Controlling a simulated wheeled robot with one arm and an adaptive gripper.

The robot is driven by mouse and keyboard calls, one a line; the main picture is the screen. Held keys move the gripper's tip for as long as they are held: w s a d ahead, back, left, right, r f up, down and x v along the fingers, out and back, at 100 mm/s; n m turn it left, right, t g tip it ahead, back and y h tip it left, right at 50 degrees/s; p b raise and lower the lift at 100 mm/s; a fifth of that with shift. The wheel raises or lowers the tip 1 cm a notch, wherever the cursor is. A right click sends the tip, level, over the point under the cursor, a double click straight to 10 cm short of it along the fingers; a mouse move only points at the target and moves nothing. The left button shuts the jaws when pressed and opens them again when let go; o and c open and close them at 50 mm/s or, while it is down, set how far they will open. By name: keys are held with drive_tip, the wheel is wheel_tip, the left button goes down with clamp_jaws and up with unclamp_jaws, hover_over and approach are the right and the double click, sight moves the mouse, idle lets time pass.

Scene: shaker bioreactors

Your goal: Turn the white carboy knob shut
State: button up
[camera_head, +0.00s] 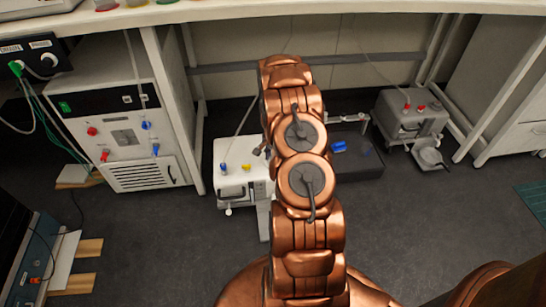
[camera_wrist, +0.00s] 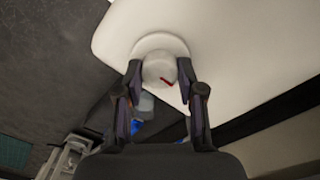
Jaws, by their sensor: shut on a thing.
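The white knob (camera_wrist: 158,70) with a red mark shows in the wrist view, on a round white collar (camera_wrist: 160,45) on a broad white surface (camera_wrist: 240,40). The red mark lies at the knob's lower right. My gripper (camera_wrist: 160,72) has one dark finger on each side of the knob and is shut on it. In the head view my copper arm reaches down the middle and hides the knob; I cannot make out the gripper there.
A white box (camera_head: 238,185) with blue and yellow fittings stands left of my arm. A dark tray (camera_head: 355,160) is to its right. A white cabinet (camera_head: 125,125) stands at left and a grey unit (camera_head: 410,115) at right, under the bench (camera_head: 225,12). Open floor lies at lower right.

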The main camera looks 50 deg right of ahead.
idle(0.4)
drive_tip(key=o, duration=1.1)
drive_tip(key=shift+o, duration=0.2)
drive_tip(key=shift+r, duration=0.1)
wheel_tip(320, 180, up, 12)
idle(0.3)
